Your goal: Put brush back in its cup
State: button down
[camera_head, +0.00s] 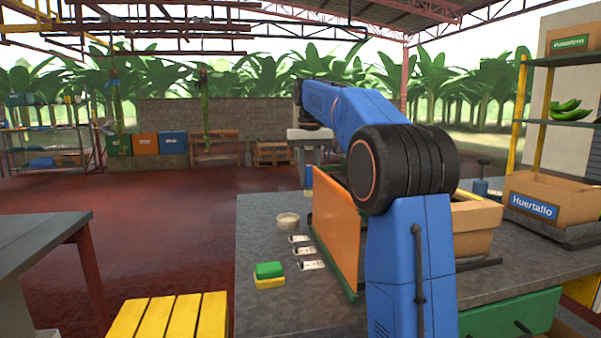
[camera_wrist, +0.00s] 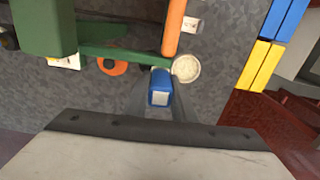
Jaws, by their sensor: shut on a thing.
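My gripper (camera_wrist: 160,100) is shut on a blue thing (camera_wrist: 159,88) with a pale square face, seen from above between the two grey fingers. I cannot tell for sure whether it is the brush. A pale round cup-like vessel (camera_wrist: 186,68) is just beyond and right of the fingers in the wrist view. A pale round vessel (camera_head: 287,221) on the grey worktop in the head view looks like the same one. In the head view my fingers are hidden or too small to make out, and a blue piece (camera_head: 309,175) shows below the arm's end.
An orange panel (camera_head: 335,220) stands beside my arm on the worktop (camera_head: 262,240). White tags (camera_head: 305,252) and a green and yellow block (camera_head: 268,272) lie left of it. A green bar (camera_wrist: 120,53) and an orange ring (camera_wrist: 112,66) lie left in the wrist view.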

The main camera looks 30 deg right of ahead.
jog(key=shift+w+d+f, duration=0.1)
jog(key=shift+d+f, duration=0.3)
jog(key=shift+f, duration=1)
jog(key=shift+s+d+f, duration=0.1)
jog(key=shift+d+f, duration=0.35)
jog(key=shift+f, duration=0.95)
jog(key=shift+w+d+f, duration=0.1)
jog(key=shift+d+f, duration=0.3)
jog(key=shift+f, duration=1)
jog(key=shift+f, duration=0.6)
jog(key=c, duration=1)
grip_release()
jog(key=shift+r, duration=1.6)
jog(key=shift+r, duration=2.9)
